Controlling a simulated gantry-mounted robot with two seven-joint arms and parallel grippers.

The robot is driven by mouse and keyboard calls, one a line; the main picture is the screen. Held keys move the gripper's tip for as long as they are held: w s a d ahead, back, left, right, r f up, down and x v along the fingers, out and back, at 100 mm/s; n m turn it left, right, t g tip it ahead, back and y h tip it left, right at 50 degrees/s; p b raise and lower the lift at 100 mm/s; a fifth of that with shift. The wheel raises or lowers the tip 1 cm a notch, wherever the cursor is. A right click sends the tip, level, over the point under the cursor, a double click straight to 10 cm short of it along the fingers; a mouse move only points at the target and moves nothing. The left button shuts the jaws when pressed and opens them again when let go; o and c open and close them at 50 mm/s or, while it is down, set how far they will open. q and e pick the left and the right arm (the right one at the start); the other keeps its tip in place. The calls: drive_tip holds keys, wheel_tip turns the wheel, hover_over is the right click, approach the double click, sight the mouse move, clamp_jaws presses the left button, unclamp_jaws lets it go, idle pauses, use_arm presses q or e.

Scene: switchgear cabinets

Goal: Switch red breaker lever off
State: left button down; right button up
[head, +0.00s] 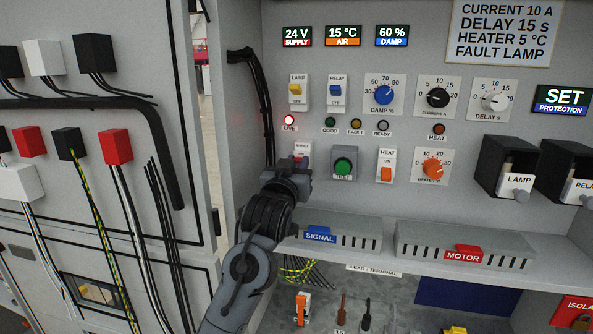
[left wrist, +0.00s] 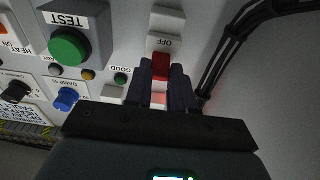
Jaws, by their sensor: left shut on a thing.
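The red breaker lever (left wrist: 160,66) sits on a small white switch plate in the left wrist view, right beside the plate's OFF label. My left gripper (left wrist: 165,80) has its two dark fingers shut on this lever. In the head view my left gripper (head: 299,168) is at the breaker switch plate (head: 302,148), left of the green TEST button, and hides most of the lever. My right gripper is not in view.
The green TEST button (head: 343,168) and the orange HEAT switch (head: 386,172) are close on the right. Above are the LAMP switch (head: 296,91) and the lit red LIVE lamp (head: 289,120). A black cable (head: 262,95) runs down the left. The SIGNAL duct (head: 345,239) juts out below.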

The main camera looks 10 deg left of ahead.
use_arm(q)
drive_tip(key=c, duration=1)
unclamp_jaws()
drive_tip(key=shift+o, duration=0.2)
drive_tip(key=shift+s+a+f+b, duration=0.1)
drive_tip(key=shift+s+f+b, duration=0.05)
drive_tip(key=shift+s+b, duration=0.35)
drive_tip(key=s+a+f+b, duration=0.1)
drive_tip(key=s+b, duration=0.3)
drive_tip(key=s, duration=0.5)
drive_tip(key=shift+s+a, duration=0.25)
drive_tip(key=shift+s, duration=0.1)
